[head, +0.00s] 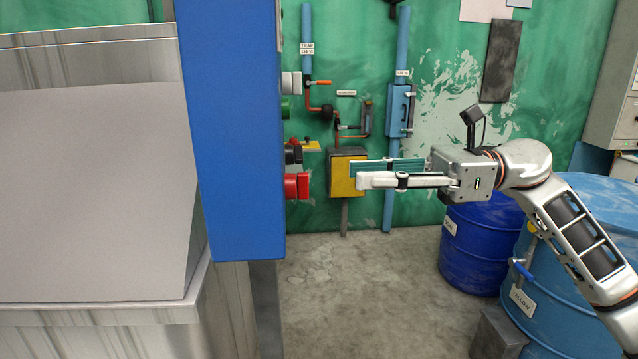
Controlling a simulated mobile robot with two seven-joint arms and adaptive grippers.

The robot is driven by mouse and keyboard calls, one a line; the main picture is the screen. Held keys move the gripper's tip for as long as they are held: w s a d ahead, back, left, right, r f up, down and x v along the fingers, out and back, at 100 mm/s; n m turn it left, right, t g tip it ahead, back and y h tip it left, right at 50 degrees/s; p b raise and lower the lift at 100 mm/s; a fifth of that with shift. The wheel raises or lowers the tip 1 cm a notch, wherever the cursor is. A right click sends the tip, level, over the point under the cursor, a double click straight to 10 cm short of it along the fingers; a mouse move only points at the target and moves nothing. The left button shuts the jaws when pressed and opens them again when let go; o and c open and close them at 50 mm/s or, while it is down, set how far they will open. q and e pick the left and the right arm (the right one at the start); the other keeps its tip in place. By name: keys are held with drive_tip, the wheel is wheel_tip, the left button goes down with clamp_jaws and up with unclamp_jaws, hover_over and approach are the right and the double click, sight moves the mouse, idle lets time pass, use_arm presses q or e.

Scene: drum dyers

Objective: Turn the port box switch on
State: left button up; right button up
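A yellow-fronted box with dark sides (340,185) is on a post by the green wall; I cannot tell whether it is the port box. Red (297,187), dark and green controls stick out from the side of the blue panel, left of the box. No part is clearly identifiable as the port box switch. My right gripper (354,173) points left, in front of the yellow box in the picture, covering part of its face. Its fingers look apart, with a teal inner pad showing and nothing between them. Contact with the box cannot be told. My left gripper is out of view.
A large blue panel (230,130) and a metal machine fill the left side. Pipes with valves run along the wall (450,60). Blue drums (480,245) stand at the right below my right arm. The concrete floor (350,290) between is clear.

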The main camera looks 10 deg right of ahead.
sight(297, 186)
drive_tip(key=a, duration=0.7)
drive_tip(key=shift+a+p, duration=0.35)
drive_tip(key=shift+p, duration=0.1)
clamp_jaws()
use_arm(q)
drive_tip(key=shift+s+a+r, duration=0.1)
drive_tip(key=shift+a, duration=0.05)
